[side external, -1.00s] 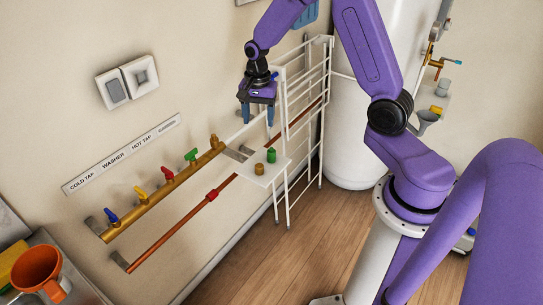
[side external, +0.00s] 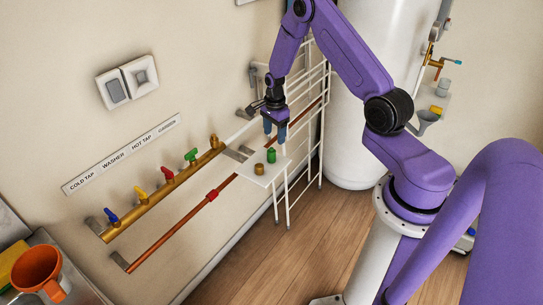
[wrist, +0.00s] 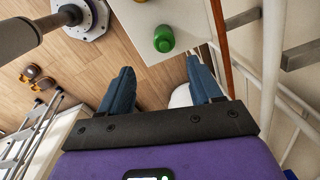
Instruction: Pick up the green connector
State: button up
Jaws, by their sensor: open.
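The green connector (side external: 271,156) is a small green cylinder standing on a small white shelf (side external: 256,176), beside a brown-gold fitting (side external: 259,169). In the wrist view the green connector (wrist: 164,38) stands on the white shelf (wrist: 190,18), beyond the fingertips and between their lines. My gripper (side external: 275,136) is above the shelf, close over the connector, with blue fingers pointing down. In the wrist view my gripper (wrist: 160,75) is open and empty, its two fingers spread apart.
A white wire rack (side external: 303,125) stands right behind the shelf. A brass pipe with coloured taps (side external: 160,192) and a copper pipe (side external: 180,227) run along the wall at left. A white tank (side external: 355,110) stands at the back.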

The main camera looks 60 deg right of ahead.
aim_at(271, 151)
notch_tip(271, 151, down, 4)
jog(key=shift+f, duration=0.2)
jog(key=shift+w+a+f, duration=0.15)
jog(key=shift+f, duration=0.75)
jog(key=shift+w+a+f, duration=0.15)
jog(key=shift+w+f, duration=0.05)
jog(key=shift+f, duration=0.7)
jog(key=shift+w+a+f, duration=0.15)
jog(key=shift+f, duration=0.75)
jog(key=c, duration=1.1)
